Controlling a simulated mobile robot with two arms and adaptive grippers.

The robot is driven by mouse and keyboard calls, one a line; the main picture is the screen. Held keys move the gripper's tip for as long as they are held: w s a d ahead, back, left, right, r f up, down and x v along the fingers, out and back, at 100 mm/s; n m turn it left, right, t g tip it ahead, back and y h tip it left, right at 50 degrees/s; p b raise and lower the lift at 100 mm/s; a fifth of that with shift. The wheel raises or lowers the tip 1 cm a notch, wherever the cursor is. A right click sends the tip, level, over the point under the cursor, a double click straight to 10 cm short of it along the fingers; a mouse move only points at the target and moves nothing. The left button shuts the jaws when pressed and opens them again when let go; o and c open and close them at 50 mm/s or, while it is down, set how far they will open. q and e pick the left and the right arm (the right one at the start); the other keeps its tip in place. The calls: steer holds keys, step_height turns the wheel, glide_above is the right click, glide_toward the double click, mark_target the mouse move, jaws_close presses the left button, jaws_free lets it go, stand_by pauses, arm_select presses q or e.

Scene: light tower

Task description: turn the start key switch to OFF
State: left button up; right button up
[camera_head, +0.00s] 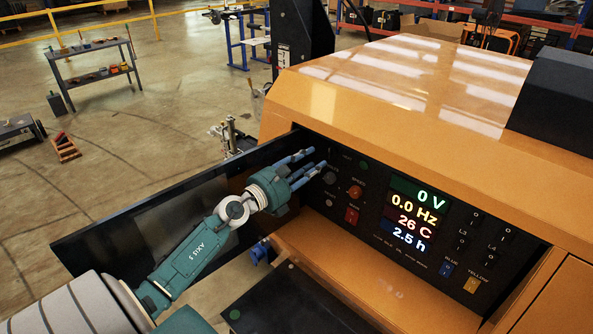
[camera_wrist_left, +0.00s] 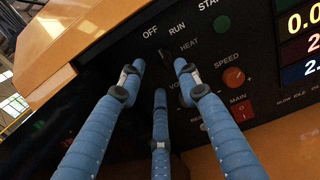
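The black control panel (camera_head: 385,170) is set into the orange machine. My left gripper (camera_head: 314,160) is at the panel's left end, its blue fingers pointing at the panel. In the left wrist view its three fingers (camera_wrist_left: 159,72) are spread open with a gap between them. The dark start key switch (camera_wrist_left: 165,54) shows between and just beyond the upper two fingertips, below the labels OFF, RUN and HEAT. Its pointing direction is too dark to tell, as is whether a finger touches it. In the head view I cannot make it out near the fingers. My right gripper is not in view.
A red SPEED knob (camera_wrist_left: 233,77) and a red MAIN switch (camera_wrist_left: 241,112) sit right of the fingers. A green START button (camera_wrist_left: 222,24) is above. Lit displays (camera_head: 415,215) read 0 V and 0.0 Hz. A dark open door panel (camera_head: 95,243) lies behind my left arm.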

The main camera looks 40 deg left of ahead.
arm_select(q)
steer(key=s, duration=0.6)
steer(key=shift+s+a, duration=0.2)
steer(key=shift+a, duration=0.1)
steer(key=shift+r, duration=0.1)
